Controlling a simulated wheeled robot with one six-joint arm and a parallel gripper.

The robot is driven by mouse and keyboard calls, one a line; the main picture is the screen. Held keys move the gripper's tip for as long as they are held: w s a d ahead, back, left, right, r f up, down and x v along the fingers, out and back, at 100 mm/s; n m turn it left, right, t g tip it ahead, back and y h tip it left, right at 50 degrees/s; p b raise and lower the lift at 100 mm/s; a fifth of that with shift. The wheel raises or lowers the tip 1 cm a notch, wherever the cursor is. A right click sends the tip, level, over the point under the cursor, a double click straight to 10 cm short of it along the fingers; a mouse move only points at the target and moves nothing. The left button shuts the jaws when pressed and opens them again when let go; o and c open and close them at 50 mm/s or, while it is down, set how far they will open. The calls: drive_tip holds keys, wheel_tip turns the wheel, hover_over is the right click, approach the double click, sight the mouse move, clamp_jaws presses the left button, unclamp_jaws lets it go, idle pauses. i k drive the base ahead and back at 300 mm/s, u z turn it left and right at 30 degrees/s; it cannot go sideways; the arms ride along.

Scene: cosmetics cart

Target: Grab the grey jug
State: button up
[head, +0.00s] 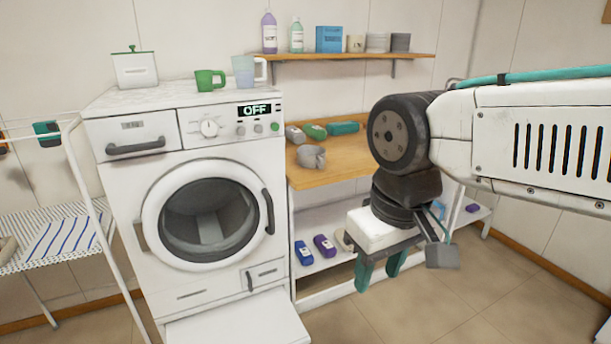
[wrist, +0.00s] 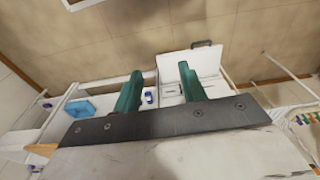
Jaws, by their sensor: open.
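A pale grey-blue jug (head: 244,71) with a handle on its right side stands upright on top of the washing machine (head: 150,97), at its right end. A green mug (head: 209,80) stands just left of it. My gripper (head: 379,270) is to the right of the machine, well below and apart from the jug, in front of the wooden-topped shelf unit. Its green fingers point down, spread apart and empty. In the wrist view my gripper (wrist: 160,74) is also open, with nothing between its fingers. The jug is not visible there.
A white lidded container (head: 135,70) stands at the machine's back left. A wall shelf (head: 345,56) with bottles and stacked pots hangs behind. A drying rack (head: 60,235) stands at left.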

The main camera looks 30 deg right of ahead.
sight(313, 158)
drive_tip(key=z, duration=0.55)
drive_tip(key=i, duration=0.5)
drive_tip(key=z, duration=1)
drive_tip(key=i, duration=1.35)
drive_tip(key=u, duration=0.4)
